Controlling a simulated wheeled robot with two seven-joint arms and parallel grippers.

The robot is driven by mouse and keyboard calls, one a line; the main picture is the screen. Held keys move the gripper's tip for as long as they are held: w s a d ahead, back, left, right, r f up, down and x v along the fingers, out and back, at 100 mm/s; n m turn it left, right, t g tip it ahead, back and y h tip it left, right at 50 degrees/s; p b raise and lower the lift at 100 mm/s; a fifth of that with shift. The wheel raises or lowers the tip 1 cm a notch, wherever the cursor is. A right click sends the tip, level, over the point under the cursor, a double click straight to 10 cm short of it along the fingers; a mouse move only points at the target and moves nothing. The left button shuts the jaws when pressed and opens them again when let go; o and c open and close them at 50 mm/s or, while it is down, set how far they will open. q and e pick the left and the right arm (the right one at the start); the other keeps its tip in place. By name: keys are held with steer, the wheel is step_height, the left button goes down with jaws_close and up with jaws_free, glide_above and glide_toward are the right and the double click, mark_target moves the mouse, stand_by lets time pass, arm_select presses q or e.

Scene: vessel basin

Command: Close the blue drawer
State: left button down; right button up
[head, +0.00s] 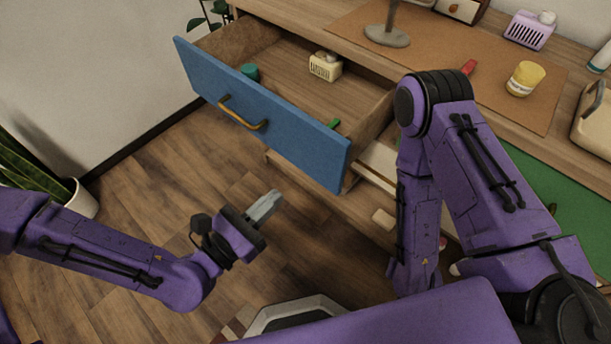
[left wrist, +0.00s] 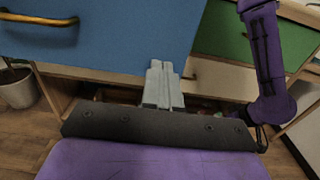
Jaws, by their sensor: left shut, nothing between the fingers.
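The blue drawer (head: 255,112) is pulled well out of the wooden desk, with a curved brass handle (head: 243,114) on its front. Inside it lie a small cream basket (head: 325,66), a teal round item (head: 250,72) and a green item (head: 334,124). My left gripper (head: 266,204) is shut and empty, in front of and below the drawer front, apart from the handle. In the left wrist view the blue front (left wrist: 110,35) fills the upper left, with the handle (left wrist: 35,19) at far left and the shut fingers (left wrist: 162,85) near its lower edge. My right gripper does not show.
The desk top holds a brown mat (head: 440,50), a lamp base (head: 387,36), a yellow jar (head: 525,78) and a purple basket (head: 530,30). A green drawer front (head: 575,205) is at right, partly behind my right arm. Potted plants stand at left. Floor before the blue drawer is clear.

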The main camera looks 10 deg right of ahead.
mark_target(316, 159)
arm_select(q)
steer(key=x, duration=1)
steer(key=shift+w+d+f+p, duration=0.15)
steer(key=shift+w+d+p, duration=0.1)
steer(key=shift+p, duration=0.05)
